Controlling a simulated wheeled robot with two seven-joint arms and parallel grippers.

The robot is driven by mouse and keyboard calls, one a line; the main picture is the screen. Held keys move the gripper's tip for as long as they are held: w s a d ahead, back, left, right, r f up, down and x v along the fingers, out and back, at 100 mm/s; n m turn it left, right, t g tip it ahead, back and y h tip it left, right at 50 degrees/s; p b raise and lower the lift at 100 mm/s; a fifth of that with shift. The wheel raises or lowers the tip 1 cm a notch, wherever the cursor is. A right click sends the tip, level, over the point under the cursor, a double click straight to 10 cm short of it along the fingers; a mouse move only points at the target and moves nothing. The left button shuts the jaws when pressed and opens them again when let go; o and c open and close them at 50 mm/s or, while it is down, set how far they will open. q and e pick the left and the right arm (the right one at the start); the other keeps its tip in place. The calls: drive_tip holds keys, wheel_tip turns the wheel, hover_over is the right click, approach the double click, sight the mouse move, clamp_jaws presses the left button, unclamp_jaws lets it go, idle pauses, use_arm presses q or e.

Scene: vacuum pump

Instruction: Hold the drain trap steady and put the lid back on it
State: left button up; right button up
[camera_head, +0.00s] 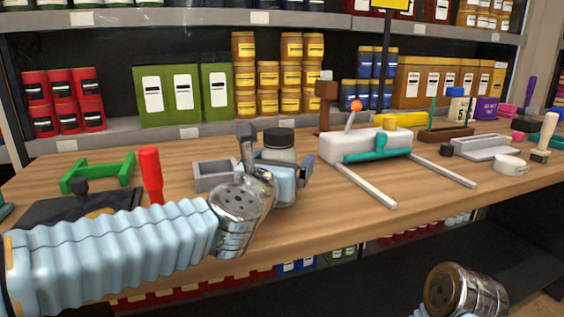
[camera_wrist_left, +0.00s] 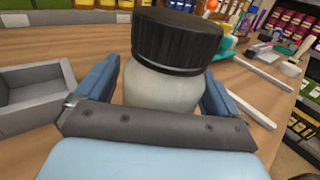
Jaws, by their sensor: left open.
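A pale, cloudy jar (camera_wrist_left: 160,88) with a ribbed black lid (camera_wrist_left: 178,40) on top stands upright on the table; I take it for the drain trap. In the head view its dark lid (camera_head: 279,137) shows above my left gripper (camera_head: 281,168), which hides the lower jar. My left gripper is open, with one blue finger on each side of the jar. Contact between fingers and jar cannot be made out. My right arm shows at the bottom right, but its gripper is out of view.
A grey open box (camera_head: 213,177) stands just left of the jar. A white machine with a teal handle (camera_head: 365,148) stands to the right, with pale bars in front. Stocked shelves stand behind.

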use_arm(q)
drive_tip(key=shift+r, duration=0.25)
drive_tip(key=b+v, duration=0.1)
drive_tip(key=v, duration=1.1)
